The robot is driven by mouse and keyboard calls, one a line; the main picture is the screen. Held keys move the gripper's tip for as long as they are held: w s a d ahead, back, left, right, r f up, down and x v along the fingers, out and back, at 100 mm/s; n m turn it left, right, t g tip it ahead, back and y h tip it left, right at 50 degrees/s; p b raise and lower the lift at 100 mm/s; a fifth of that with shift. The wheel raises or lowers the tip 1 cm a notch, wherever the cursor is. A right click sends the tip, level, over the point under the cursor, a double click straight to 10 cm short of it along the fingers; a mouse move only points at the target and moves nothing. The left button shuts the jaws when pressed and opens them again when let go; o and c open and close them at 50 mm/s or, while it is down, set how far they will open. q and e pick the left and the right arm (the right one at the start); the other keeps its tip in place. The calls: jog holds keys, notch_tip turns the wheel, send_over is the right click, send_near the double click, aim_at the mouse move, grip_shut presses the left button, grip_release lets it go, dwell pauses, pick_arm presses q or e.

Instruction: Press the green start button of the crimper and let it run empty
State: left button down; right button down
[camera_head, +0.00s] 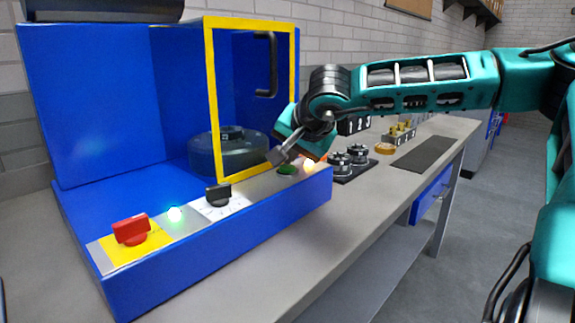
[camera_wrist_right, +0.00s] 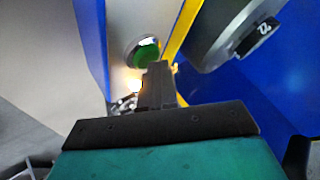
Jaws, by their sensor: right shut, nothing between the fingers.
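The crimper (camera_head: 110,110) is a blue housing with a yellow-framed door (camera_head: 212,100) and a round grey tool inside (camera_head: 225,150). Its green start button (camera_head: 287,170) sits at the right end of the front panel; in the right wrist view the button (camera_wrist_right: 146,52) shows just beyond the fingers. My right gripper (camera_head: 277,158) is shut and empty, tilted down at the door's lower right corner, close to the button. In the wrist view its fingers (camera_wrist_right: 157,80) overlap the button's lower edge; I cannot tell whether they touch it. My left gripper is not in view.
The panel also carries a red switch on yellow (camera_head: 131,230), a lit lamp (camera_head: 175,213) and a black knob (camera_head: 217,195). A warm light glows beside the button. A dark tray with metal parts (camera_head: 350,160) and a dark mat (camera_head: 425,153) lie to the right on the bench.

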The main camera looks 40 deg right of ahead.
aim_at(290, 168)
jog(key=shift+r+p, duration=0.4)
jog(key=shift+r, duration=0.35)
jog(key=shift+r, duration=0.1)
notch_tip(290, 168, up, 5)
jog(key=p, duration=0.3)
jog(key=shift+p, duration=0.3)
dwell(0.4)
